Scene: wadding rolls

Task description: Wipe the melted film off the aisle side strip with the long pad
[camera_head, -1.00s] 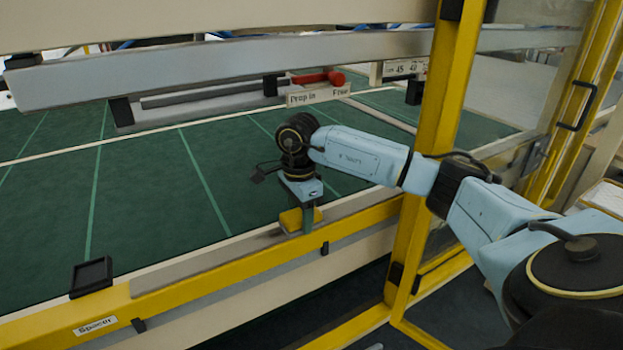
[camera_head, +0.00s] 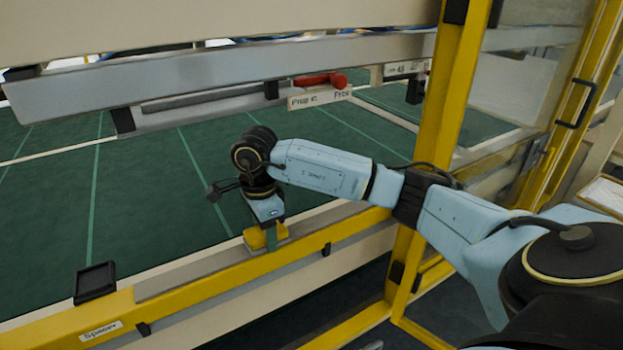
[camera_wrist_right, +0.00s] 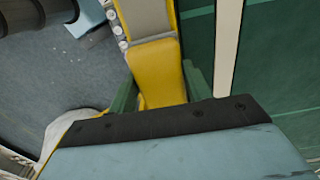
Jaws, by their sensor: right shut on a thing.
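My right gripper (camera_head: 268,237) points down over the aisle side rail and is shut on the yellow long pad (camera_head: 255,239). The pad is at the grey side strip (camera_head: 185,282), which runs along the top of the yellow rail. In the right wrist view, the pad (camera_wrist_right: 158,68) sits between the green fingers, with the grey strip (camera_wrist_right: 147,17) extending beyond it. I cannot make out melted film on the strip; the part under the pad is hidden. My left gripper is not in view.
A black square holder (camera_head: 95,282) stands at the rail's left, near the "Spacer" label (camera_head: 101,330). A yellow post (camera_head: 440,120) rises beside my right arm. A grey beam (camera_head: 210,80) and a red handle (camera_head: 322,80) lie beyond. The green bed (camera_head: 150,190) is clear.

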